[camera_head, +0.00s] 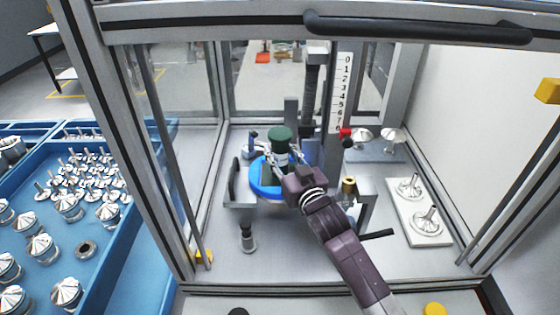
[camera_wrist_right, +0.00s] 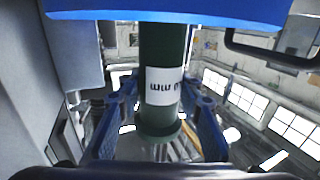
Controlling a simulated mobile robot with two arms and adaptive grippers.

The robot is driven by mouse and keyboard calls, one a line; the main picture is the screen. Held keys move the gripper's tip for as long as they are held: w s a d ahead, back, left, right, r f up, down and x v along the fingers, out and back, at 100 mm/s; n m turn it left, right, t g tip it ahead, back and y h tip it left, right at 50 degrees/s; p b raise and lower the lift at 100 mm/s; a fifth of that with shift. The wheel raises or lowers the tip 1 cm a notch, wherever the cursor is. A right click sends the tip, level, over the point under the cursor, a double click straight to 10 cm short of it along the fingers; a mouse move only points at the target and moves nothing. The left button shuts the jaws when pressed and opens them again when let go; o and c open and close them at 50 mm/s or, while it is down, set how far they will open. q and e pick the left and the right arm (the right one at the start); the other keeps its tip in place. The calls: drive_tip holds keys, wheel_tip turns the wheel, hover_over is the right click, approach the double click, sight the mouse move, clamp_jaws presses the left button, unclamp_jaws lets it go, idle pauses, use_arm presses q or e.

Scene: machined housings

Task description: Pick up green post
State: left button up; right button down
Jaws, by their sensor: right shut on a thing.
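The green post (camera_head: 279,136) is a dark green cylinder with a wider cap and a white label. It stands upright over a round blue disc (camera_head: 262,191) inside the framed enclosure. I cannot tell whether its base touches the disc. My right gripper (camera_head: 276,164) reaches in from the front right and is shut on the post around its label, partly hiding the lower post. The right wrist view shows the green post (camera_wrist_right: 160,45) between the blue fingers (camera_wrist_right: 162,98), with the blue disc (camera_wrist_right: 170,12) at the top edge. My left gripper is not in view.
The enclosure has metal posts (camera_head: 88,75) and a black handle bar (camera_head: 415,25) across its front top. A grey column with a number scale (camera_head: 343,90) stands behind the post. A white plate (camera_head: 418,212) with metal parts lies right. Blue trays (camera_head: 125,238) of parts stand left.

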drive_tip(key=shift+r, duration=0.2)
drive_tip(key=shift+r, duration=0.1)
